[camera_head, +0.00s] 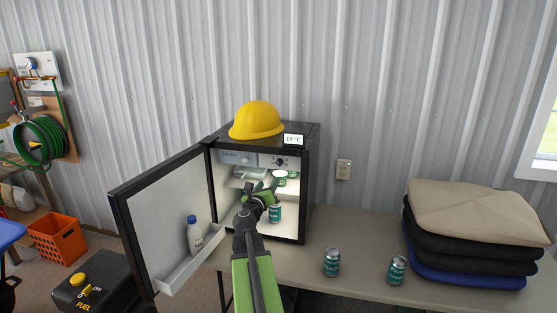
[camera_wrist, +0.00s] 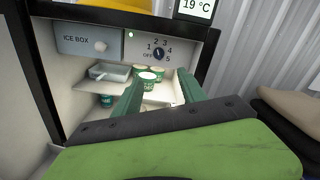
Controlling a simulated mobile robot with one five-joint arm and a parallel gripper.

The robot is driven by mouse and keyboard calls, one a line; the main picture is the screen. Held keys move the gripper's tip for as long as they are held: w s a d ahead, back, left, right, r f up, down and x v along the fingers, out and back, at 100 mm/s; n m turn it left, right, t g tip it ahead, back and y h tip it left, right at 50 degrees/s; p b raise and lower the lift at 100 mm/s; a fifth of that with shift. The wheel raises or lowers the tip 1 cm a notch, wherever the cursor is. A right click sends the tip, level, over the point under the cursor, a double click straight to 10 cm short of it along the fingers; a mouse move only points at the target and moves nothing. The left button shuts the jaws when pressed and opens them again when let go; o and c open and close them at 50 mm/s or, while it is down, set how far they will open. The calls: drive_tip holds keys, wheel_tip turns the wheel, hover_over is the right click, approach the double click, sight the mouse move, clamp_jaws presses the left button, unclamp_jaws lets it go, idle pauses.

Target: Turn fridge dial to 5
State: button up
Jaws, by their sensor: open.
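The small black fridge (camera_head: 309,185) stands on the table with its door (camera_head: 158,215) swung open to the left. Its dark dial (camera_head: 279,162) is on the panel at the upper right inside. In the wrist view the dial (camera_wrist: 159,54) has the numbers 1 to 5 and OFF around it; I cannot tell which its pointer marks. My gripper (camera_head: 264,188) is open in front of the fridge opening, below the dial. In the wrist view its green fingers (camera_wrist: 160,84) are apart, below and in front of the dial, not touching it.
Cans and a tray stand on the fridge shelf. A yellow hard hat (camera_head: 257,120) and a 19 °C display (camera_head: 293,140) are on top. A white bottle (camera_head: 194,235) sits in the door. Two cans (camera_head: 331,262) and folded cloths (camera_head: 470,225) are on the table (camera_head: 365,232).

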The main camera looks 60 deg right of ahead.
sight(279, 165)
drive_tip(key=x, duration=1.7)
drive_tip(key=shift+d+f, duration=0.15)
